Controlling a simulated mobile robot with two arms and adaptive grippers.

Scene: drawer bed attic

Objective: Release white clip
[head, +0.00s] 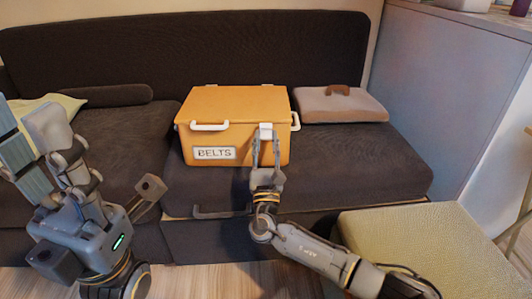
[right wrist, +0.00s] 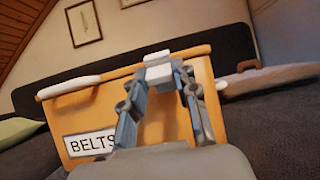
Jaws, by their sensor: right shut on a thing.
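The white clip (head: 265,132) is on the front of an orange box (head: 222,139) labelled BELTS, near the right end at the lid edge. The box sits closed on the dark sofa seat. My right gripper (head: 266,140) is shut on the white clip. In the right wrist view the white clip (right wrist: 158,69) shows between the tips of the right gripper (right wrist: 160,80), against the orange box (right wrist: 105,105). My left gripper (head: 50,135) is raised at the left of the head view, away from the box; its jaw gap is unclear.
A pinkish-brown cushion-like item (head: 340,106) lies right of the box. A yellowish ottoman (head: 430,255) stands at the front right. A grey cabinet (head: 440,80) bounds the right side.

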